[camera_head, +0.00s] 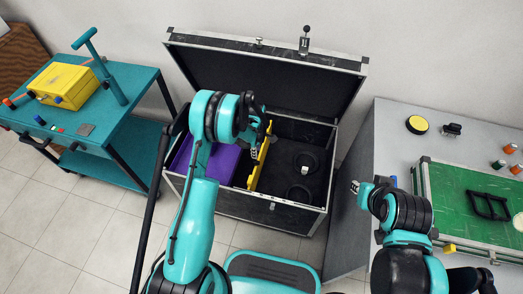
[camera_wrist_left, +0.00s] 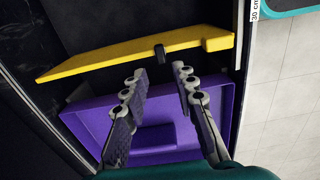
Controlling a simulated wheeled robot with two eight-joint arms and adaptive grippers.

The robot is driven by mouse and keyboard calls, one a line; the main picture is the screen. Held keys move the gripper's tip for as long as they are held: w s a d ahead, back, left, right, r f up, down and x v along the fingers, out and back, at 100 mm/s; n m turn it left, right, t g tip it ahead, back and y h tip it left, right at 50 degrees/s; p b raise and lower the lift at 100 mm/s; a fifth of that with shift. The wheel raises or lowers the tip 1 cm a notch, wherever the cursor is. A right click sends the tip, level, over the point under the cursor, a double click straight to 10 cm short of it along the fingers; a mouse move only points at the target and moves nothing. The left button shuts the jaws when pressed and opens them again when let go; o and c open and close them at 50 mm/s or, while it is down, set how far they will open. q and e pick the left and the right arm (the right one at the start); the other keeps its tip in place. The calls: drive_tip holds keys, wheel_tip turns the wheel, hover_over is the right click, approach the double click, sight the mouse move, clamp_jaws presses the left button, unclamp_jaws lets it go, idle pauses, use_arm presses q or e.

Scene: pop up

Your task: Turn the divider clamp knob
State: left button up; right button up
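The yellow divider (camera_head: 259,163) stands across the inside of the open black case (camera_head: 262,207). It also shows in the left wrist view (camera_wrist_left: 120,58). A small black clamp knob (camera_wrist_left: 160,52) sticks out from the divider's edge. My left gripper (camera_wrist_left: 159,72) is open, its two fingertips on either side of the line to the knob and apparently just short of it. In the head view my left gripper (camera_head: 254,148) is over the case beside the divider, and my wrist partly hides it. My right gripper (camera_head: 355,187) is near the grey table's edge; its fingers are too small to judge.
A purple tray (camera_wrist_left: 95,120) lies in the case beside the divider. The case lid (camera_head: 262,85) stands open behind. A teal cart (camera_head: 75,100) is at left. A grey table (camera_head: 395,130) with a green board (camera_head: 450,190) is at right.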

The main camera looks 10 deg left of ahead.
sight(257, 163)
use_arm(q)
wheel_tip(257, 163, down, 6)
drive_tip(key=b, duration=0.2)
drive_tip(key=shift+b, duration=0.3)
drive_tip(key=shift+f, duration=1.05)
clamp_jaws()
